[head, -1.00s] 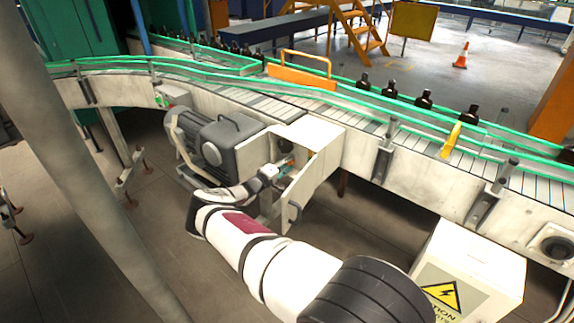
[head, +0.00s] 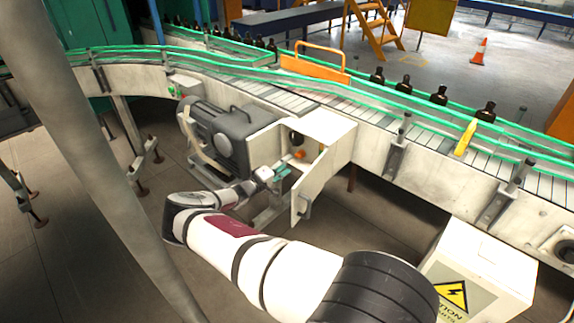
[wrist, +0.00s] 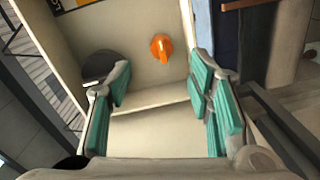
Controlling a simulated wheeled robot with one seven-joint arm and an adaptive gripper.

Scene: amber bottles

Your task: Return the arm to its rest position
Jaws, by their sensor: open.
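My gripper (head: 283,174) is in front of the open control box (head: 328,125) on the side of the conveyor. Its teal finger pads are spread, with nothing between them, in the wrist view (wrist: 160,105). An orange knob (wrist: 162,47) shows inside the box beyond the fingertips, apart from them; it is small in the head view (head: 299,154). My white arm reaches in from the lower right of the head view, bent at the elbow. A dark round part (wrist: 100,66) sits behind the left finger, partly hidden.
The box door (head: 307,187) hangs open just right of my gripper. A grey motor (head: 222,130) is close on the left. Dark bottles (head: 438,95) stand on the conveyor (head: 365,117). A white warning-sign cabinet (head: 485,262) is at lower right. Open floor lies below the conveyor.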

